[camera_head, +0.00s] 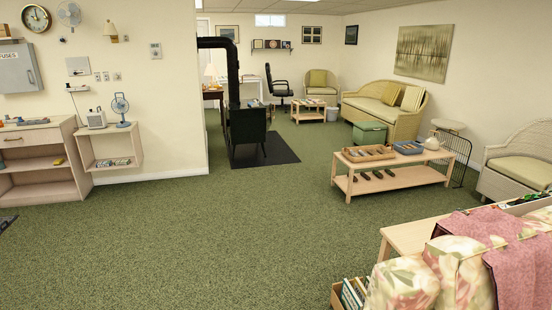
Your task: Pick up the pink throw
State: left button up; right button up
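The pink throw (522,268) is at the lower right of the head view. It is draped over the back of a floral sofa (400,284). One part hangs down the near side, and another part lies across the top. The right edge of the picture cuts it off. Neither of my grippers shows in this view.
A wooden table (408,236) stands just behind the floral sofa, and a crate of books (350,293) is at its left. A low coffee table (395,182) with trays stands farther back. The green carpet (200,250) is clear at left and centre.

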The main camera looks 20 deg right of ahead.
aim_at(521, 275)
jog(key=i+z, duration=0.25)
jog(key=i, duration=0.4)
jog(key=i+j+z, duration=0.3)
jog(key=i, duration=0.3)
